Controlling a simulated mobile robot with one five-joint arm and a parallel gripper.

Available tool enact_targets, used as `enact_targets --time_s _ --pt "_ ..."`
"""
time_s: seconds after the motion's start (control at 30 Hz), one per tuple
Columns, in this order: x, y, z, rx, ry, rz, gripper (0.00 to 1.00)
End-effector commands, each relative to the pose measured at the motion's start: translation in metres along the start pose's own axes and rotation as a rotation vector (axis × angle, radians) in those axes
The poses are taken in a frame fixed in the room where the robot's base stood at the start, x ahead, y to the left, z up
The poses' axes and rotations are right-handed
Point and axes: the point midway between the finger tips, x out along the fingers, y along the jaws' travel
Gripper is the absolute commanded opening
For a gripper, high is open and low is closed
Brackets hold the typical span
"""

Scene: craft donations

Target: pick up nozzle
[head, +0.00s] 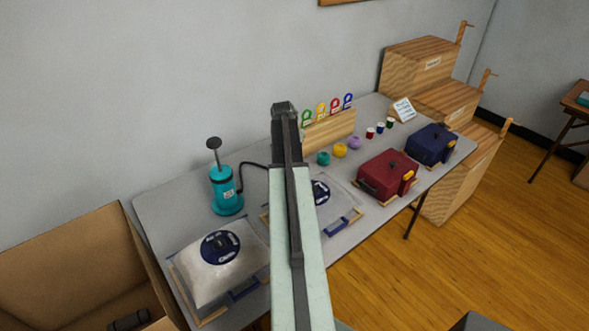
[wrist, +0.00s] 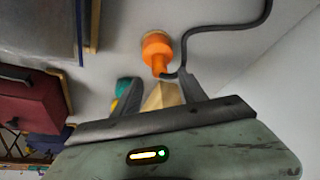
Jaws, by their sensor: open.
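The orange nozzle (wrist: 157,50) shows in the wrist view, with a black hose (wrist: 218,27) running from its end. It stands on a pale round base on the grey table. My gripper (wrist: 158,82) is open, and its two dark fingers point toward the nozzle, one on each side of its lower end in the picture. Nothing is visibly held, and I cannot tell whether a finger touches the nozzle. In the head view the nozzle and fingertips are hidden behind my arm. A teal pump (head: 225,190) with a black hose stands on the table there.
A wooden rack (head: 328,131) with colored rings stands behind my arm. Clear bags (head: 208,274) lie along the table's (head: 163,207) front. Red (head: 388,174) and blue (head: 432,144) cases sit at the right. A cardboard box (head: 60,257) is at the left.

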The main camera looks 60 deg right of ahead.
Motion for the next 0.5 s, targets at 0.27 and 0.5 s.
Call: enact_targets --time_s 0.27,0.5 --pt "0.022 0.001 0.002 0.001 0.000 0.000 0.50" --pt "0.059 0.002 0.003 0.000 0.000 0.000 0.50"
